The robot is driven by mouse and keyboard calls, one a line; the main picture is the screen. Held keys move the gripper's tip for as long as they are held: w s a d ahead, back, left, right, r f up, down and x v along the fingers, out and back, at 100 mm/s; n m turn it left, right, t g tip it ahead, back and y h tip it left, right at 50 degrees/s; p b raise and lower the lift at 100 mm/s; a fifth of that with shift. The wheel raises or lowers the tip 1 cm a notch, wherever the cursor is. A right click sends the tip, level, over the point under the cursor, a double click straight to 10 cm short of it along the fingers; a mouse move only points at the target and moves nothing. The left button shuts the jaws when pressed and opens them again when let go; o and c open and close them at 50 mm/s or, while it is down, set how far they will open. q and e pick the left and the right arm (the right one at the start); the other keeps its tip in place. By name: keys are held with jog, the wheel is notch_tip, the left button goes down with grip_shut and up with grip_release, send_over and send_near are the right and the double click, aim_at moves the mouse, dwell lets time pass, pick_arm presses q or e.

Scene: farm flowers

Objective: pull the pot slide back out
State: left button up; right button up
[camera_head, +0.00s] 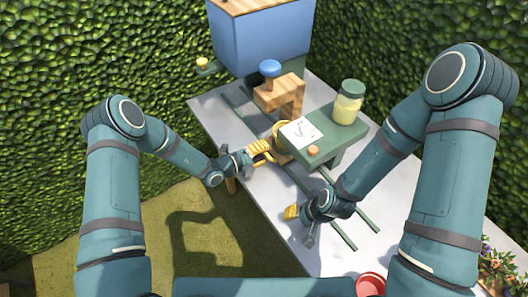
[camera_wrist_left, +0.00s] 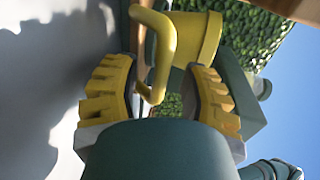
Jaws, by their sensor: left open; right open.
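The slide's long dark green rails (camera_head: 336,216) run along the grey table, passing under the wooden press and the green stand. A yellow pot (camera_head: 281,130) shows partly between the press and the stand. In the left wrist view the pot (camera_wrist_left: 198,38) has a curved yellow handle (camera_wrist_left: 166,45). My left gripper (camera_head: 261,151) is open at the pot, and its two yellow fingers (camera_wrist_left: 160,98) stand on either side of the handle, apart from it. My right gripper (camera_head: 291,212) is open and empty over the front of the table. The slide's plate under the pot is hidden.
The wooden press (camera_head: 285,92) has a blue knob (camera_head: 270,68). The green stand (camera_head: 345,142) bears a paper card (camera_head: 301,133) and a jar (camera_head: 347,104). A blue box (camera_head: 262,40) stands behind. A red dish (camera_head: 371,284) is at the front. Hedges enclose the place.

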pick_arm(q)
jog(key=shift+w+d, duration=0.2)
jog(key=shift+d, duration=0.1)
grip_shut()
